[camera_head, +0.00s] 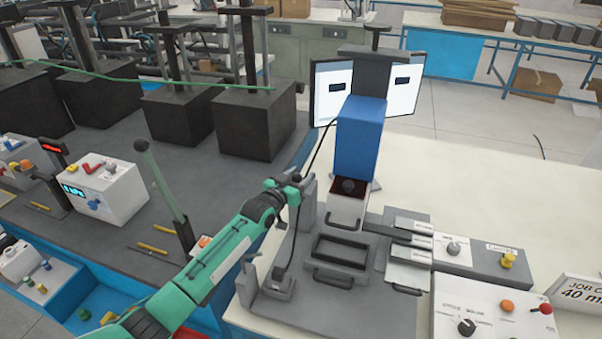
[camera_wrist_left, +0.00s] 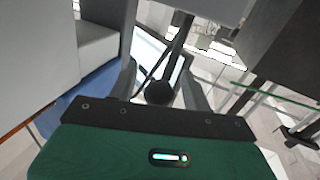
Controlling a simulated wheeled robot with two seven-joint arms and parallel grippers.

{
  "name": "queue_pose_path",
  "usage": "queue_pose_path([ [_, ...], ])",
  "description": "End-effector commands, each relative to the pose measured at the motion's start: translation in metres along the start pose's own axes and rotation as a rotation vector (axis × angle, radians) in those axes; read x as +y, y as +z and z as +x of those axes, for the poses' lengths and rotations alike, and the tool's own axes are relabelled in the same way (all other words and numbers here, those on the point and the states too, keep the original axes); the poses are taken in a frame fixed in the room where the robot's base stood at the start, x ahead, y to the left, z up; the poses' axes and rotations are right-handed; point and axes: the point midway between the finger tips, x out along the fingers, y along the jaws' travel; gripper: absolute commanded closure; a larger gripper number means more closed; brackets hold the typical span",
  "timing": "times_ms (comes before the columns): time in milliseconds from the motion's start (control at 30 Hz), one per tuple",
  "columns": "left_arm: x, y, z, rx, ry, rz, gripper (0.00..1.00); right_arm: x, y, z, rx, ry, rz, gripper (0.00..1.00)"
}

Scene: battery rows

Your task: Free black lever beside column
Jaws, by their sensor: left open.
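The press has a blue head (camera_head: 360,140) and a dark grey column (camera_head: 368,72) behind it. My left gripper (camera_head: 298,188) is at the left of the press, just below and left of the blue head. In the left wrist view its two grey fingers are open, and a round black knob (camera_wrist_left: 158,93) shows between them. A dark rod (camera_wrist_left: 178,45) runs up and away behind the knob; whether the two join is unclear. In the head view a thin black rod (camera_head: 291,245) runs down from the gripper to a small grey base (camera_head: 280,288). Contact cannot be told.
A grey plate with a black-handled frame (camera_head: 341,252) lies before the press. Grey blocks with knobs (camera_head: 453,249) and a control box (camera_head: 490,312) stand to the right. The table's right rear is clear.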

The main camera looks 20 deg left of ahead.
Motion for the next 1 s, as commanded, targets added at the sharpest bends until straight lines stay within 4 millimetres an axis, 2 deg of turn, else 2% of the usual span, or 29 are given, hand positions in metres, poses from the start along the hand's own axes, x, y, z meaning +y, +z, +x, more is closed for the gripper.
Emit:
queue_pose_path([
  [133,0.0,0.0,0.006,0.0,0.0,0.0,0.51,0.0,0.0,-0.002,0.0,0.0,0.0,0.64],
  [400,0.0,0.0,0.007,0.0,0.0,0.0,0.51,0.0,0.0,-0.002,0.0,0.0,0.001,0.64],
  [433,0.0,0.0,0.007,0.0,0.0,0.0,0.53,0.0,0.0,-0.002,0.0,0.0,0.001,0.64],
  [667,0.0,0.0,0.007,0.0,0.0,0.0,0.98,0.0,0.0,-0.002,0.0,0.0,0.001,0.64],
  [1000,-0.002,-0.001,0.014,-0.026,-0.002,-0.007,1.0,0.0,0.0,-0.001,0.0,0.0,0.001,0.64],
])
